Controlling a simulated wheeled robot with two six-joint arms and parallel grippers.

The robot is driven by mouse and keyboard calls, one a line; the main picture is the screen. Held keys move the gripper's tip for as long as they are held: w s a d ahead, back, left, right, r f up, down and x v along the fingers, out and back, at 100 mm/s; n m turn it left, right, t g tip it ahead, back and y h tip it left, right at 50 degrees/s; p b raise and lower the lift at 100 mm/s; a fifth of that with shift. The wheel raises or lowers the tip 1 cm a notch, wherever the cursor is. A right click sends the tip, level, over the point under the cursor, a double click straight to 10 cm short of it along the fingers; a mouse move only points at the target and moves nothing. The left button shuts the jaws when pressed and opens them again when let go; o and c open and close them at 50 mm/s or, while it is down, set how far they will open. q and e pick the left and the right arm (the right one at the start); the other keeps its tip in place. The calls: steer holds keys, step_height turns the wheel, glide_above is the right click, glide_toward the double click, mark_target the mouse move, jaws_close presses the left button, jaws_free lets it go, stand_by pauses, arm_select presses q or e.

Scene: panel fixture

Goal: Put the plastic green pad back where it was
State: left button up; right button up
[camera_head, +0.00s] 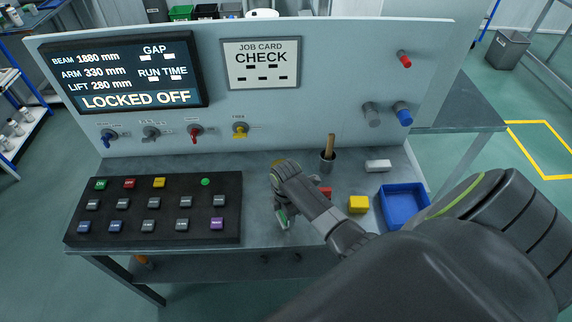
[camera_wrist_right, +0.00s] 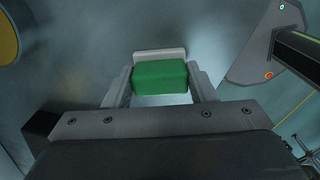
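The green pad (camera_wrist_right: 160,78) is a small green block between the two fingers of my right gripper (camera_wrist_right: 162,88) in the right wrist view. The fingers touch its two sides. A pale bar (camera_wrist_right: 160,55) lies along its far edge; I cannot tell whether it is part of the pad. In the head view my right gripper (camera_head: 282,212) is over the bench, just right of the black button panel (camera_head: 152,236), with a bit of green at its tips. Its hand hides most of the pad. My left gripper is not in view.
Right of the gripper are a red block (camera_head: 325,192), a yellow block (camera_head: 358,204), a white block (camera_head: 378,166), a blue tray (camera_head: 388,212) and a cup (camera_head: 327,164) with a wooden-handled tool. The upright panel (camera_head: 330,100) with knobs and screen reading LOCKED OFF stands behind.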

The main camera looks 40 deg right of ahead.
steer(key=o, duration=0.4)
step_height(320, 180, up, 12)
steer(key=shift+b, duration=0.45)
stand_by(0.5)
